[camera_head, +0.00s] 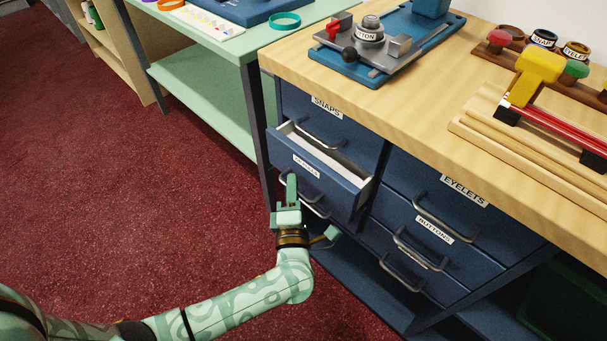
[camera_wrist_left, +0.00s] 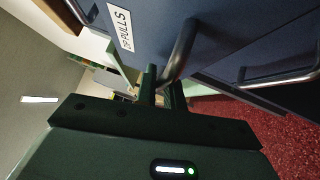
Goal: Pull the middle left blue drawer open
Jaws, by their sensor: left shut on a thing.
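The middle left blue drawer (camera_head: 335,190) stands partly out of the blue cabinet, and its pale inside shows along the top. Its front has a white label (camera_head: 306,166), also in the left wrist view (camera_wrist_left: 121,28), and a curved metal handle (camera_wrist_left: 182,48). My left gripper (camera_head: 291,188) is at the drawer's front, shut on this handle. In the left wrist view, its two dark fingers (camera_wrist_left: 161,90) stand close on either side of the bar. The gripper hides part of the handle in the head view. My right gripper is in neither view.
The SNAPS drawer (camera_head: 300,115) above is shut. The EYELETS (camera_head: 463,205) and BUTTONS (camera_head: 410,232) drawers at right are shut. A green shelf table (camera_head: 205,95) stands close at left. Red carpet (camera_head: 150,200) in front is clear.

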